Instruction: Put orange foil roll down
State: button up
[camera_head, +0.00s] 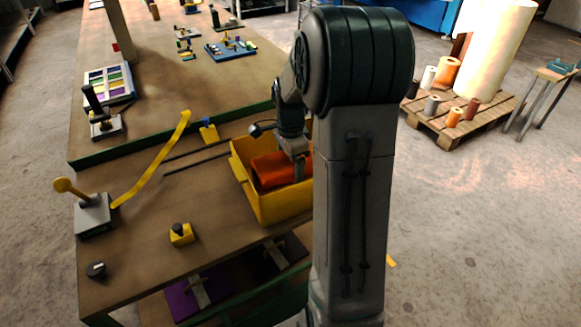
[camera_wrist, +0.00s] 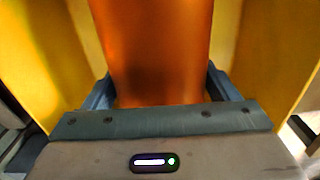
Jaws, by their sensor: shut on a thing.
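The orange foil roll (camera_head: 270,170) lies on its side inside the yellow bin (camera_head: 264,202) on the workbench. My gripper (camera_wrist: 160,98) is shut on the roll, with a finger on each side of it in the wrist view. The roll (camera_wrist: 155,50) fills the middle of that view, and yellow bin walls (camera_wrist: 264,50) show on both sides. In the head view my arm hides the right part of the bin and the right end of the roll. I cannot tell whether the roll touches the bin floor.
The workbench (camera_head: 150,255) holds a grey block with a yellow-knobbed lever (camera_head: 92,213), a yellow curved strip (camera_head: 152,165), a small yellow block (camera_head: 181,235) and a black knob (camera_head: 96,270). A pallet (camera_head: 452,128) with several rolls stands on the floor at right.

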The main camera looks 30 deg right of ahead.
jog(key=shift+f, duration=1)
jog(key=shift+f, duration=0.1)
jog(key=o, duration=1.5)
jog(key=shift+c, duration=0.2)
notch_tip(320, 180, up, 12)
jog(key=s+a+n+t, duration=0.1)
jog(key=s+a+n, duration=0.6)
jog(key=s+n, duration=0.2)
jog(key=s+a+n+t, duration=0.2)
jog(key=s+a+n, duration=0.5)
jog(key=s+n, duration=0.2)
jog(key=shift+s+f, duration=0.25)
jog(key=shift+s, duration=0.2)
